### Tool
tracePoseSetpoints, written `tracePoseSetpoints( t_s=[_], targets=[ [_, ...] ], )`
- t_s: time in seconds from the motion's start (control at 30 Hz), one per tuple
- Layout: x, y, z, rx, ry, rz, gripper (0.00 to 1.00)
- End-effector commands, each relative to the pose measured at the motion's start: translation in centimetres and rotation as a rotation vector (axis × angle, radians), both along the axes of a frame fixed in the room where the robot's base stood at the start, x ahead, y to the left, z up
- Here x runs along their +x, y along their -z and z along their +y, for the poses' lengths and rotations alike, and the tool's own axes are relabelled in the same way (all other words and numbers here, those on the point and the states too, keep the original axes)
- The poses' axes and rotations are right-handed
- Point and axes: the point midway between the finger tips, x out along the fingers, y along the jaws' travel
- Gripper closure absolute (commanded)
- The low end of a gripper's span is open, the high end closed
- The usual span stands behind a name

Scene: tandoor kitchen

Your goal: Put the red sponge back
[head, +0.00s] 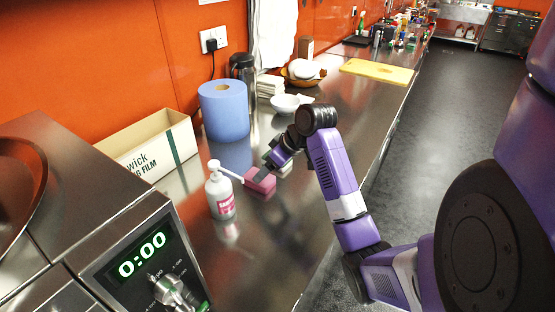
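The red sponge (260,182) is a small pinkish-red block at the steel counter, just right of a white pump bottle. My gripper (272,168) reaches in from the right and its grey fingers are right at the sponge's upper side. They overlap the sponge in the picture. I cannot tell whether they are closed on it, or whether the sponge rests on the counter or is slightly raised.
The white pump bottle (220,194) stands close left, its spout pointing towards the sponge. Behind are a blue paper roll (223,112), a film box (150,148) and white bowls (290,103). A timer appliance (142,262) fills the lower left. The front counter (262,255) is clear.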

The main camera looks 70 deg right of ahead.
Motion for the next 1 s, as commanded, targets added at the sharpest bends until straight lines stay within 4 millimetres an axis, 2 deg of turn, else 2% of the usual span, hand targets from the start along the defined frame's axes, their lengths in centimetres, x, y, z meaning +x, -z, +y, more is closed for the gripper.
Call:
tracePoseSetpoints(
  t_s=[0.2,0.4,1.0],
  targets=[
    [-2.2,-3.6,0.5,-0.002,-0.001,-0.001,0.21],
    [-3.4,-5.4,0.8,0.0,-0.001,-0.001,0.21],
    [-3.6,-5.8,0.9,0.001,-0.001,0.0,0.21]
  ],
)
